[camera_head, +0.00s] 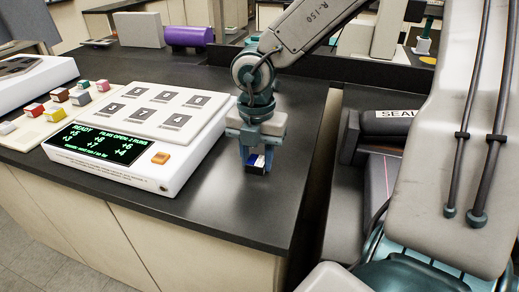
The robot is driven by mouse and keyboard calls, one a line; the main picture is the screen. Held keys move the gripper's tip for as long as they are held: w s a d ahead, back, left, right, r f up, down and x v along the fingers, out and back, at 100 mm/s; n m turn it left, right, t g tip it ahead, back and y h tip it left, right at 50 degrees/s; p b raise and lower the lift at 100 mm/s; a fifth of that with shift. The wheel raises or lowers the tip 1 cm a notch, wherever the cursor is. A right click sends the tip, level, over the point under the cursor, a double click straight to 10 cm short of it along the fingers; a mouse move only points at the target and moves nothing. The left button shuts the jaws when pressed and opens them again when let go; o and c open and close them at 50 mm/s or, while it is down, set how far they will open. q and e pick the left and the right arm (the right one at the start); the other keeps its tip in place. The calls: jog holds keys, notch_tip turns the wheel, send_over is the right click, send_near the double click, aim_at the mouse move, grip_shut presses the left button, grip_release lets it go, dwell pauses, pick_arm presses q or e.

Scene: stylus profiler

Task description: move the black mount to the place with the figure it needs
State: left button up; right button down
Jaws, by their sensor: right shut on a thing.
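The black mount (256,169), with a white and blue top part, is between the fingers of my right gripper (256,165). My right gripper is shut on it and points down over the dark bench, to the right of the white profiler (165,178). I cannot tell whether the mount touches the bench. The profiler's sloped top plate (160,111) has two rows of numbered dark places; the lower row seems to read 3, 7, 4 and the upper numbers are hard to read. Its screen (97,144) shows READY and several green plus figures. My left gripper is not in view.
A pale tray (30,135) with several coloured mounts stands left of the profiler. An orange button (160,158) is on the profiler's front. A purple cylinder (188,36) and a grey block (139,29) stand behind. The bench (235,215) is clear in front of the gripper.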

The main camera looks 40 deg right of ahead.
jog(key=shift+s+a+r, duration=0.15)
jog(key=shift+a+r, duration=0.05)
jog(key=shift+a, duration=0.25)
jog(key=shift+d+f, duration=0.1)
jog(key=shift+f, duration=0.15)
jog(key=c, duration=0.9)
grip_release()
jog(key=shift+d, duration=0.1)
jog(key=shift+c, duration=0.2)
jog(key=shift+r, duration=0.15)
